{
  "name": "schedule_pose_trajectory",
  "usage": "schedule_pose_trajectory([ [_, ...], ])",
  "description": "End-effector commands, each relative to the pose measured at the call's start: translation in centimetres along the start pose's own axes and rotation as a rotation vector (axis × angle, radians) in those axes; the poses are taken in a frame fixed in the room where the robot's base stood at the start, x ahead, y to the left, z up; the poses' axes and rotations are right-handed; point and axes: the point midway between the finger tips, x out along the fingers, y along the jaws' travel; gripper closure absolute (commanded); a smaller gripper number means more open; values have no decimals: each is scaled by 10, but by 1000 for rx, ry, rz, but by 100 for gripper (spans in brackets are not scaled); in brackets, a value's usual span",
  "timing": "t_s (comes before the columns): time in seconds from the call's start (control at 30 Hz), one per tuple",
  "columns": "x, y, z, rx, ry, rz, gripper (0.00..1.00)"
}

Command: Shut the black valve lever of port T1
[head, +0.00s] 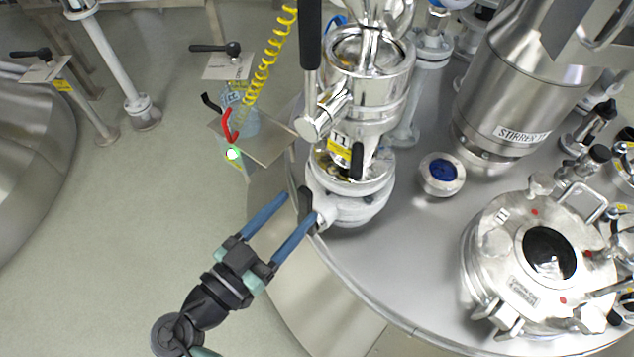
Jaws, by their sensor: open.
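Port T1 is a steel stack of fittings (368,85) on the vessel lid, with a yellow T1 label (338,148). A short black lever (306,202) sits on the stub at the left of its white valve body (350,205). A longer black handle (310,35) stands upright higher on the stack, and a small black grip (357,160) is beside the label. I cannot tell for certain which one is the named valve lever. My gripper (299,208) is open, its two blue fingers reaching to the short lever, which shows between the tips. Contact cannot be told.
A yellow coiled hose (268,58) and a small plate with a red hook (229,124) are left of the port. A blue-centred cap (442,174), the stirrer (510,90) and a round hatch (540,255) stand on the lid (400,270). Open floor (150,220) lies left.

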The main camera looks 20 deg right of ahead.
Motion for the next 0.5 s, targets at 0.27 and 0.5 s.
schedule_pose_trajectory([
  [0.27,53,0,1,2,-1,2,40],
  [0.5,72,-1,0,2,-2,-1,40],
])
